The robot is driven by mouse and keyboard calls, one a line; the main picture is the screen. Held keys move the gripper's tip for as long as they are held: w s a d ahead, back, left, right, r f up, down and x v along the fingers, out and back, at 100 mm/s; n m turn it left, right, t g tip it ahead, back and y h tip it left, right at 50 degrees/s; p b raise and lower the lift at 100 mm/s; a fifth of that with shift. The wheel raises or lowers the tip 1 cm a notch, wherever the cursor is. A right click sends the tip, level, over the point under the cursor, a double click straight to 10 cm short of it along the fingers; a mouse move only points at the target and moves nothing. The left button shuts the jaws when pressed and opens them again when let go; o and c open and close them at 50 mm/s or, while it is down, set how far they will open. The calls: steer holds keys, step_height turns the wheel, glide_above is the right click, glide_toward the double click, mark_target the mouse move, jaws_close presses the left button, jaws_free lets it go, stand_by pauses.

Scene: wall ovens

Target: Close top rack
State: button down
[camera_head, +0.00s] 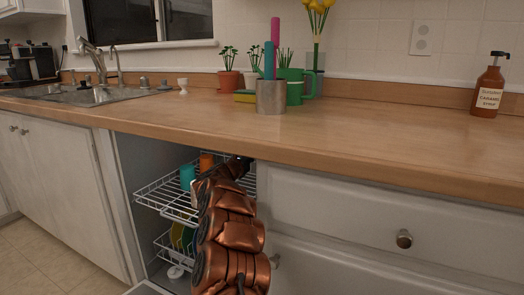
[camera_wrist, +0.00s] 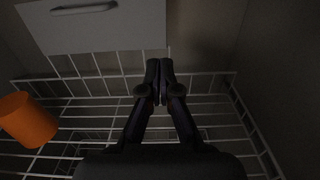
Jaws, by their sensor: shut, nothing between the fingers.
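The white wire top rack (camera_head: 160,192) juts forward from the open cavity under the counter. An orange cup (camera_head: 207,161) and a teal cup (camera_head: 187,176) stand in it. My gripper (camera_wrist: 159,76) is shut and empty in the wrist view, with rack wires below it and to both sides. Its fingertips overlap the rack's upper rim wire there; I cannot tell whether they touch it. The orange cup also shows in the wrist view (camera_wrist: 28,121), left of the fingers. My copper arm hides the right part of the rack in the head view.
A lower rack (camera_head: 163,243) with plates sits below. The wooden counter edge (camera_head: 330,158) overhangs closely above my arm. A pale panel with a handle (camera_wrist: 95,28) shows beyond the rack.

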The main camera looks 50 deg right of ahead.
steer(key=x, duration=0.9)
steer(key=shift+p, duration=0.45)
stand_by(0.3)
